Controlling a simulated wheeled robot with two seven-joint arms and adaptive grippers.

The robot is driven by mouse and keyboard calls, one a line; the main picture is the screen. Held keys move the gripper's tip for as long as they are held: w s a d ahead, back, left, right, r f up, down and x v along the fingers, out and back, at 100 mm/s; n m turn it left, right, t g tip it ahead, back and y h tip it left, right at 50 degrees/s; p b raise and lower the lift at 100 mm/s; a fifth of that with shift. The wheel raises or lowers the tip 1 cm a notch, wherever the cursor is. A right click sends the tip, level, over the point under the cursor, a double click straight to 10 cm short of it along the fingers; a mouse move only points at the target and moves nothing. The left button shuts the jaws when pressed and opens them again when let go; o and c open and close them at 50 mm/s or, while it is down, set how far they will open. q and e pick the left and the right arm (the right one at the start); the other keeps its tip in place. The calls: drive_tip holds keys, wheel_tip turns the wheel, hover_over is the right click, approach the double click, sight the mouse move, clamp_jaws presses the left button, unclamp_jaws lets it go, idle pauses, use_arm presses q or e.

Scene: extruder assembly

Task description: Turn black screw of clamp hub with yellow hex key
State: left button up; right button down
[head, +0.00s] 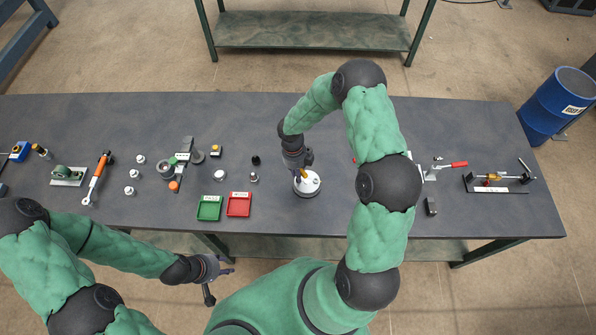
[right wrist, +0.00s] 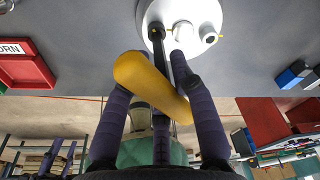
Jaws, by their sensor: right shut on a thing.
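The white round clamp hub (head: 309,187) stands on the table near the middle; its top also shows in the right wrist view (right wrist: 187,12). My right gripper (head: 304,167) is above the hub, shut on the yellow handle of the hex key (right wrist: 143,76). The key's dark shaft runs from the handle to the hub top, where its tip meets a dark spot (right wrist: 156,32), seemingly the black screw. The screw's seating with the tip cannot be made out. My left gripper (head: 217,282) is empty, with its fingers apart, in front of the table.
A green tray (head: 209,208) and a red tray (head: 239,205) lie left of the hub. Several small parts and an orange-handled wrench (head: 98,178) lie farther left. A red-handled clamp (head: 451,165) and a fixture (head: 500,181) are at the right. Dark table surface around the hub is mostly clear.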

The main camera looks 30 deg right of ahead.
drive_tip(key=shift+r+p, duration=1)
drive_tip(key=shift+r, duration=0.1)
idle(0.5)
wheel_tip(320, 180, up, 5)
drive_tip(key=p, duration=0.4)
drive_tip(key=shift+f, duration=0.1)
drive_tip(key=shift+d, duration=0.1)
